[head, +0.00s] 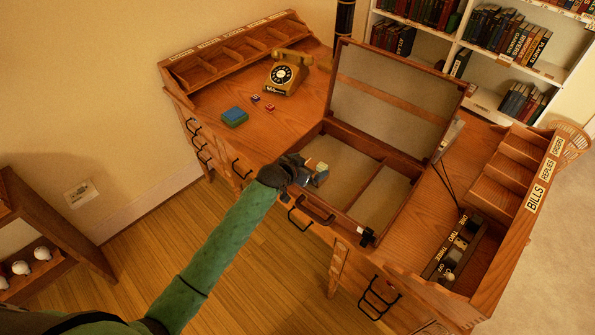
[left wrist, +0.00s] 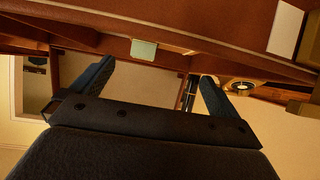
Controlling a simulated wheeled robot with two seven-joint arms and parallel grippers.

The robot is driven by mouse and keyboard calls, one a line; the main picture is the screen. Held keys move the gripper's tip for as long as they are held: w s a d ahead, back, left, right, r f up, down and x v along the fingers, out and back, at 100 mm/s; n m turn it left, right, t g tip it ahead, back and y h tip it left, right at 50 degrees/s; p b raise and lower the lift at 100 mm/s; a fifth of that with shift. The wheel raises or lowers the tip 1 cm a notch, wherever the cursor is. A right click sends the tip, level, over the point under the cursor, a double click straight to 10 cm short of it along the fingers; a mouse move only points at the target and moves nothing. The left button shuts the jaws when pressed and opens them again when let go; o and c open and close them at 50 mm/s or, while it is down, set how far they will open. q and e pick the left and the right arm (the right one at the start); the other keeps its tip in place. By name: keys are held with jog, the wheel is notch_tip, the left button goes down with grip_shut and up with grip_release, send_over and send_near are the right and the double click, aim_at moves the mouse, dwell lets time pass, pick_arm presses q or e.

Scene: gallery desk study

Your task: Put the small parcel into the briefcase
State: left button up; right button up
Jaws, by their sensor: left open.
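The open briefcase (head: 376,157) lies on the desk with its lid raised at the back and a divider across its inside. My left gripper (head: 318,173) is open at the briefcase's front left edge. A small pale tan block (head: 321,166) shows right at its fingertips and may be the small parcel; I cannot tell whether it touches the fingers or rests in the briefcase. In the left wrist view the left gripper's fingers (left wrist: 152,85) are spread apart, and a small pale greenish piece (left wrist: 143,48) shows beyond them. My right gripper is not in view.
A blue-green box (head: 234,117), small red-and-blue pieces (head: 269,107) and a yellow telephone (head: 286,73) stand on the left desk top. The briefcase's handle (head: 316,210) sticks out in front.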

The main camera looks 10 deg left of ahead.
pick_arm(q)
jog(key=b+v, duration=0.1)
jog(key=v, duration=0.5)
jog(key=shift+a+r+b, duration=0.15)
jog(key=shift+r+b, duration=0.05)
jog(key=shift+b, duration=0.1)
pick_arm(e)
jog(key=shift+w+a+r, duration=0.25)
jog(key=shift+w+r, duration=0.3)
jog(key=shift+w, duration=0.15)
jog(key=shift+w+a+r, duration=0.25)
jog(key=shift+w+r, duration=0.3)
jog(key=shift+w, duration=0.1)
pick_arm(q)
jog(key=shift+s, duration=0.1)
